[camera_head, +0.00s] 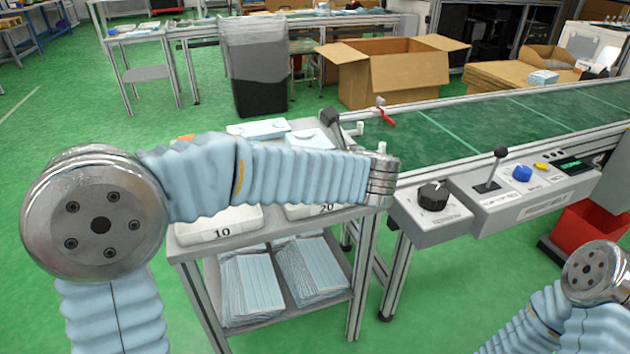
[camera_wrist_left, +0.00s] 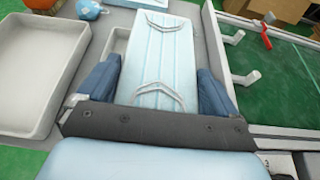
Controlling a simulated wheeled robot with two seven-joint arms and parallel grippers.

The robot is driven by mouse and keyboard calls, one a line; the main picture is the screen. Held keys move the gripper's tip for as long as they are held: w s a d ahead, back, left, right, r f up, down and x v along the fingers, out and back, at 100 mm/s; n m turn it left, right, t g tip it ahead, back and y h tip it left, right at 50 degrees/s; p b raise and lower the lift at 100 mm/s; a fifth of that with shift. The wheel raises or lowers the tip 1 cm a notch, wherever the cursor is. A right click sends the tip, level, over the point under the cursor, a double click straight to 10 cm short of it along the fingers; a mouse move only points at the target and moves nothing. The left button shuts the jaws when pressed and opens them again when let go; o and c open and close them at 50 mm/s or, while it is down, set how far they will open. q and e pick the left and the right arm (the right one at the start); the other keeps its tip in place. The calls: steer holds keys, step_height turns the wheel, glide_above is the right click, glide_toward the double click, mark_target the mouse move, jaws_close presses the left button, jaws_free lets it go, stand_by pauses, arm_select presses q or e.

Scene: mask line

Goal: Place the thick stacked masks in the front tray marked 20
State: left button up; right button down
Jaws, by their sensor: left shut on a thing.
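A thick stack of light blue masks (camera_wrist_left: 160,55) with pale ear loops lies between the two blue fingers of my left gripper (camera_wrist_left: 158,90), which is shut on it. In the wrist view the stack is over a light grey tray (camera_wrist_left: 118,44); whether it touches the tray floor I cannot tell. In the head view my arm covers most of the front trays. The tray marked 20 (camera_head: 326,209) shows its front edge below my forearm, and the tray marked 10 (camera_head: 222,231) is left of it. My right gripper is out of frame.
The tray at left in the wrist view (camera_wrist_left: 30,85) looks empty. More mask stacks (camera_head: 250,285) lie on the cart's lower shelf. A green conveyor (camera_head: 480,130) with a control box (camera_head: 520,195) stands right of the cart. An open cardboard box (camera_head: 395,75) is behind.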

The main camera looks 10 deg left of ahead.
arm_select(q)
steer(key=shift+s+a+f, duration=0.1)
steer(key=shift+a+f, duration=0.3)
steer(key=shift+f, duration=0.1)
steer(key=shift+a+f+b, duration=0.15)
steer(key=shift+f+b, duration=0.15)
steer(key=shift+f, duration=0.6)
steer(key=shift+a+f+b, duration=0.1)
steer(key=shift+f+b, duration=0.15)
steer(key=shift+f, duration=0.6)
steer(key=shift+f, duration=0.2)
steer(key=o, duration=0.7)
steer(key=shift+r, duration=0.2)
steer(key=shift+s+d+r, duration=0.1)
steer(key=shift+s+d, duration=0.1)
steer(key=shift+s, duration=0.05)
steer(key=p+v, duration=0.1)
steer(key=v, duration=1)
steer(key=shift+s, duration=0.25)
